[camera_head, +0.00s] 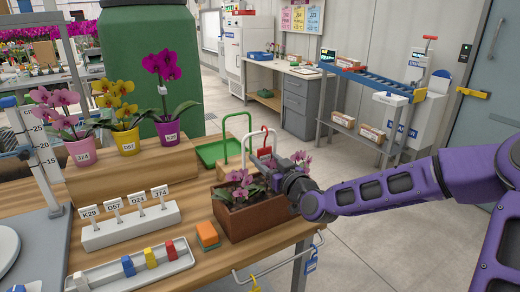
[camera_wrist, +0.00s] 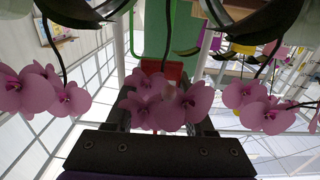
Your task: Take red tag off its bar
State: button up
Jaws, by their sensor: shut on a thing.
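The red tag (camera_head: 264,151) has a red hooked shackle and is at the white arched bar (camera_head: 252,134) behind the planter. My gripper (camera_head: 270,163) reaches in from the right and is shut on the tag's lower part. In the wrist view the red tag (camera_wrist: 163,70) shows upright between my dark fingers, partly hidden by pink orchid blooms (camera_wrist: 185,103) close to the lens. Whether the shackle is still around the bar cannot be made out.
A brown planter (camera_head: 252,222) with pink orchids stands just below my wrist. A green tray (camera_head: 218,152) with a green arched handle is left of the tag. A blue tag (camera_head: 311,261) hangs on the front rail. Potted orchids (camera_head: 126,141) stand on a wooden step at left.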

jog(key=shift+p+v, duration=0.35)
jog(key=shift+v, duration=1.9)
